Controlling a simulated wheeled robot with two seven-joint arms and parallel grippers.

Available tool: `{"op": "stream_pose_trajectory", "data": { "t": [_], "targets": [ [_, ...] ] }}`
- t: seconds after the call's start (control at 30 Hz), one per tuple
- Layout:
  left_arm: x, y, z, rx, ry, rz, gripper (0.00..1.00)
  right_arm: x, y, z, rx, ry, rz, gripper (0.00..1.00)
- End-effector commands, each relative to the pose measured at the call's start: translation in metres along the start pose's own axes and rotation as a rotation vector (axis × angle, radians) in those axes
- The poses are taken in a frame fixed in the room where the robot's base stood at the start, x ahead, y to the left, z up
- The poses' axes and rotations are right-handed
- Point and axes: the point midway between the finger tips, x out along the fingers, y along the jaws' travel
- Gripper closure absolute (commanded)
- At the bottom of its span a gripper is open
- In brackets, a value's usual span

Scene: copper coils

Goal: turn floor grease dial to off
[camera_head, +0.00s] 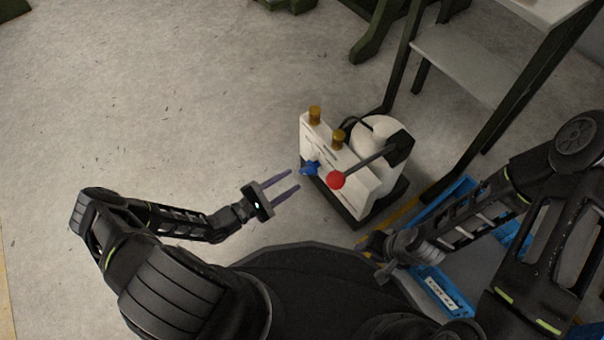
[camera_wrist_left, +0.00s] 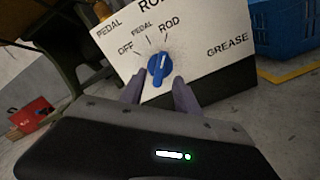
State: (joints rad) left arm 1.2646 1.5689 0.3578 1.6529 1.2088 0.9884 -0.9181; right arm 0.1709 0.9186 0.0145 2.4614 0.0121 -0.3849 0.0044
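The grease unit (camera_head: 345,170) is a white box on a dark base on the floor, with brass-coloured fittings on top and a lever ending in a red ball. Its blue dial (camera_head: 310,168) is on the side facing my left gripper. In the left wrist view the dial (camera_wrist_left: 159,68) stands near upright, below the labels OFF, PEDAL and ROD. My left gripper (camera_head: 295,179) is open, its fingertips just short of the dial and apart from it. The fingers (camera_wrist_left: 158,92) show either side below the dial. My right gripper (camera_head: 378,262) is low at right, its fingers unclear.
Blue crates (camera_head: 440,290) lie on the floor near my right arm. A dark-legged table with a grey shelf (camera_head: 465,65) stands behind the unit at right. The floor (camera_head: 180,100) left of the unit is clear.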

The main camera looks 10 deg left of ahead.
Motion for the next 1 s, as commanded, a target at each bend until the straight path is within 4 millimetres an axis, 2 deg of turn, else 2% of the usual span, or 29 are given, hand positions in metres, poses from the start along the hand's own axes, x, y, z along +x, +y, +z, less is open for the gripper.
{"op": "stream_pose_trajectory", "data": {
  "t": [0.1,0.3,0.43,0.67,1.0],
  "targets": [
    [0.021,-0.003,-0.002,-0.001,-0.004,0.0,0.62,0.009,0.003,-0.001,0.001,0.001,-0.001,0.64],
    [0.046,-0.002,-0.002,0.0,-0.001,-0.001,0.62,0.015,0.006,-0.001,0.002,0.001,-0.003,0.64],
    [0.053,-0.001,-0.001,0.0,-0.001,-0.001,0.62,0.016,0.006,-0.002,0.002,0.001,-0.004,0.64],
    [0.053,0.0,0.0,-0.001,0.0,-0.001,0.62,0.015,0.006,-0.002,0.002,0.001,-0.004,0.64],
    [0.053,0.0,0.0,-0.001,0.0,-0.001,0.89,0.015,0.006,-0.002,0.002,0.001,-0.003,0.64]
  ]
}}
